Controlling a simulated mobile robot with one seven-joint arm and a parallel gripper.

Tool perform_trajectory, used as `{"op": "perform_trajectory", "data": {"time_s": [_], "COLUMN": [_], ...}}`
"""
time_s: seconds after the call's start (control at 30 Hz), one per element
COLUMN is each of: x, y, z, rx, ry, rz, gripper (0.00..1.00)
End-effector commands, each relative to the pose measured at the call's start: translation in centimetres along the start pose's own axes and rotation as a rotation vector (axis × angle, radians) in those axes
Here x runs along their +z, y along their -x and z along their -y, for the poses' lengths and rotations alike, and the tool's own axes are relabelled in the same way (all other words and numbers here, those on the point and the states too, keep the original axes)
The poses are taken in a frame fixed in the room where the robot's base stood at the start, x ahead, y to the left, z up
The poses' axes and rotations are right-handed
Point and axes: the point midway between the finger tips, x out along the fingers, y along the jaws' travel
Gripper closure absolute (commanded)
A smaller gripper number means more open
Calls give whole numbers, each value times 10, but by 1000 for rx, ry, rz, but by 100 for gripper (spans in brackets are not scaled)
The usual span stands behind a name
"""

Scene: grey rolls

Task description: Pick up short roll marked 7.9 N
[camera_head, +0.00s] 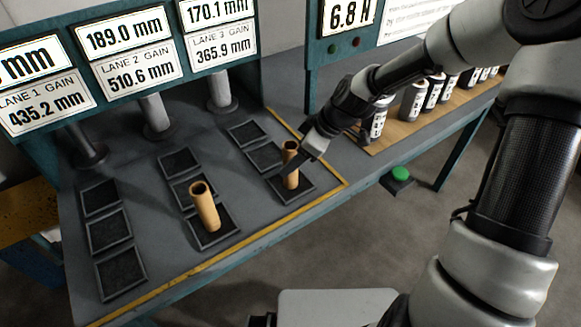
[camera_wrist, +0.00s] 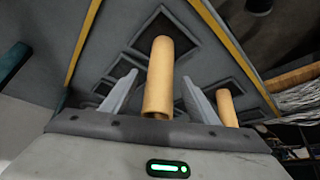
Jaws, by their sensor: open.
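My gripper (camera_head: 302,158) is open at the tan roll (camera_head: 290,176), which stands upright on a black pad at the right of the table. In the wrist view this tan roll (camera_wrist: 160,75) shows between my two spread fingers (camera_wrist: 158,100). A second tan roll (camera_head: 205,207) stands, slightly tilted in view, on a pad to the left. No 7.9 N mark is readable on either.
Black square pads (camera_head: 109,229) lie in three lanes on the grey table, edged by a yellow stripe (camera_head: 255,238). Lane displays (camera_head: 131,33) hang behind, and another display (camera_head: 349,14) reads 6.8 N.

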Motion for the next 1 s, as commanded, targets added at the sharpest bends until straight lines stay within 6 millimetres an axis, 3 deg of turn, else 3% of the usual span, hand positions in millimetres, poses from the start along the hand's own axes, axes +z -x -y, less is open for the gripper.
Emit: {"op": "perform_trajectory", "data": {"time_s": [0.13, 0.4, 0.7, 1.0], "x": [0, 0, 0, -4], "y": [-19, -21, -21, -14], "z": [0, -1, -1, -1], "rx": [-1, 2, 1, 3], "ry": [0, -1, 0, 1], "rz": [0, 0, 0, -1], "gripper": [46, 46, 93, 93]}}
